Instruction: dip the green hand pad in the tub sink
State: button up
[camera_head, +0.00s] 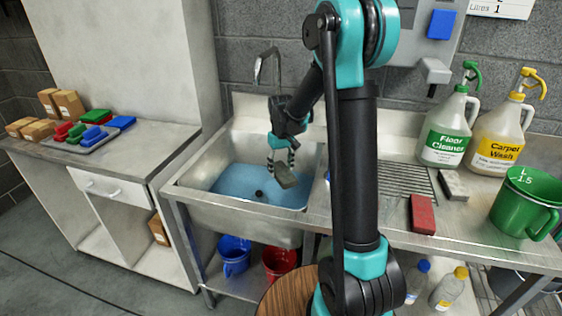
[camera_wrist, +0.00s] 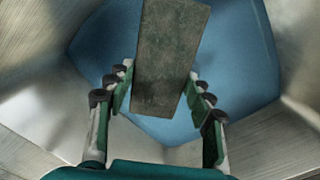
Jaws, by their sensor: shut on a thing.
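My gripper (camera_head: 281,160) is shut on a flat, dull grey-green pad (camera_head: 286,177) over the tub sink (camera_head: 225,217). The wrist view also shows the pad (camera_wrist: 170,55) between the two fingers (camera_wrist: 160,85), its far end reaching past the fingertips. The pad hangs tilted inside the sink's outline, above blue water (camera_head: 228,184). I cannot tell whether its lower edge touches the water. The wrist view shows the blue water (camera_wrist: 245,60) behind the pad, with the metal sink walls around it.
A tap (camera_head: 268,62) rises behind the sink. On the right drainboard are a red pad (camera_head: 422,214), a grey pad (camera_head: 453,184), cleaner jugs (camera_head: 448,128) and a green measuring jug (camera_head: 520,203). A tray (camera_head: 82,146) of coloured pads and cardboard boxes (camera_head: 68,105) are on the left counter.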

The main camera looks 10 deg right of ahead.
jog(key=shift+f, duration=6.85)
jog(key=shift+r, duration=0.1)
notch_tip(320, 180, up, 27)
dwell(0.5)
